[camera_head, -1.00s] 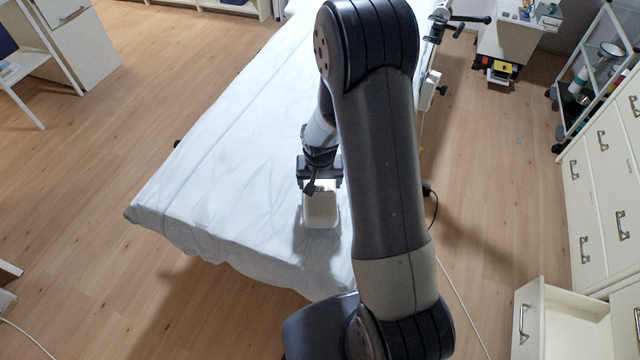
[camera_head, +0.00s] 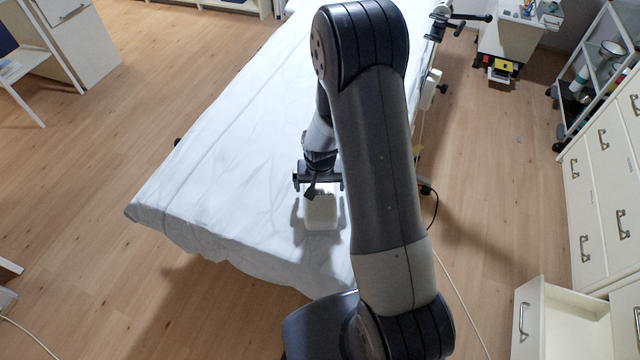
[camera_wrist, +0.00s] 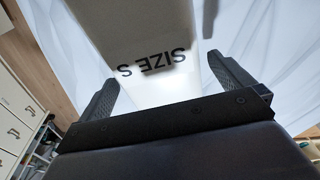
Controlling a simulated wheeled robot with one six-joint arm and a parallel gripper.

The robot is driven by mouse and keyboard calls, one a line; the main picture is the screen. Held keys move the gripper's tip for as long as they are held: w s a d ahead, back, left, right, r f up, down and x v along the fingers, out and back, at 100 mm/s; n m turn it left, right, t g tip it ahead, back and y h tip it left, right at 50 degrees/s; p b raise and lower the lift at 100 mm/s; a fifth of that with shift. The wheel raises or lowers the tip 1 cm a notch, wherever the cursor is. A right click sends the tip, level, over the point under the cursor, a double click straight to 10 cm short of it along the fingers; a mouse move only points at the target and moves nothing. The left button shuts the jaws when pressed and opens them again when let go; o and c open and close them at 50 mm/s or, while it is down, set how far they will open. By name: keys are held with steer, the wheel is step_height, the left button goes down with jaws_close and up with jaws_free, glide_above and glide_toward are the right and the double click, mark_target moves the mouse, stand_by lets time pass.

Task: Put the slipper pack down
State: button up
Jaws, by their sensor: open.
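The slipper pack (camera_head: 321,213) is a pale, box-like pack on the white-sheeted couch (camera_head: 215,165), near its front end. In the wrist view the pack (camera_wrist: 145,35) shows printed "SIZE S" lettering, seen upside down. My gripper (camera_head: 318,184) is just above and behind the pack in the head view. In the wrist view my gripper (camera_wrist: 160,85) is open, with one finger on each side of the pack and a visible gap at both sides. The pack's underside is hidden, but it appears to lie on the sheet.
An open drawer (camera_head: 562,325) juts out at the lower right beside a cream drawer cabinet (camera_head: 600,190). A wheeled trolley (camera_head: 590,75) stands at the upper right. A cable (camera_head: 455,275) runs along the floor right of the couch. The couch left of the pack is clear.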

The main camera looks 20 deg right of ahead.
mark_target(320, 190)
steer(key=shift+r, duration=0.1)
step_height(320, 190, up, 12)
steer(key=s, duration=0.1)
steer(key=shift+s+a+b, duration=0.2)
steer(key=shift+s+b, duration=0.15)
steer(key=shift+c, duration=0.2)
stand_by(0.5)
